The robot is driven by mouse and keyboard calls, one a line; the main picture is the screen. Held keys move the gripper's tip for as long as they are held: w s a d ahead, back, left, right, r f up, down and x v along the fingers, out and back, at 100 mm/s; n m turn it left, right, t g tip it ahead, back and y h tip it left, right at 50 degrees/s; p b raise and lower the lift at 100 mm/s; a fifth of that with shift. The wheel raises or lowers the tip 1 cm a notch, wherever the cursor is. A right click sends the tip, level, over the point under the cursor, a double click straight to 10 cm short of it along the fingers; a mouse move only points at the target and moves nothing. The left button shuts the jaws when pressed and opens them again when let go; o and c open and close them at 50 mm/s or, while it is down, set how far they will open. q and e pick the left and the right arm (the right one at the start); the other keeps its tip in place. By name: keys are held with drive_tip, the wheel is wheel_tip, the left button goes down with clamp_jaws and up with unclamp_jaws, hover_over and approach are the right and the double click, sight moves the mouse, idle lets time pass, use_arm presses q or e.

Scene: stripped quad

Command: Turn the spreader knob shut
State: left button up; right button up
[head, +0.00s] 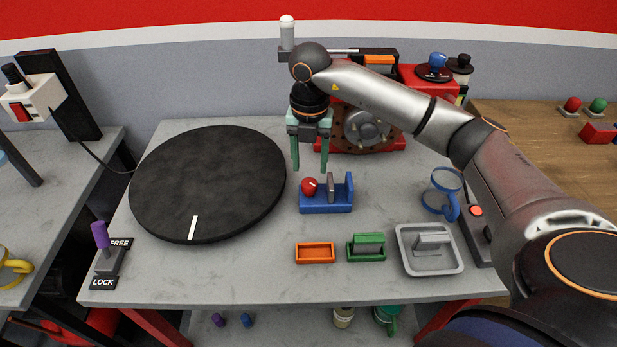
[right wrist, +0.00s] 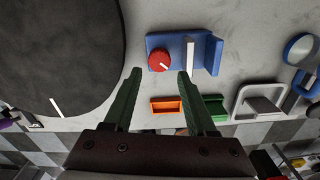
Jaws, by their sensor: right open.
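The spreader is a blue block (head: 335,203) with a red knob (head: 309,187) on its left end, a grey upright plate and a blue end wall. The knob carries a white pointer line. In the right wrist view the red knob (right wrist: 159,60) lies just beyond the fingertips, and the blue block (right wrist: 165,40) shows around it. My right gripper (head: 310,168), with green fingers, points down, open and empty, above and behind the knob. The fingers look apart from the knob. My left gripper is not in view.
A large black turntable (head: 205,180) fills the bench's left side. An orange tray (head: 314,253), a green block (head: 367,247) and a grey tray (head: 430,265) lie in front. A blue mug (head: 441,190) stands right. A red machine (head: 365,135) stands behind the gripper.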

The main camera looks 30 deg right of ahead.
sight(309, 183)
wheel_tip(309, 183, down, 6)
drive_tip(key=shift+r, duration=0.1)
drive_tip(key=shift+c, duration=0.4)
clamp_jaws()
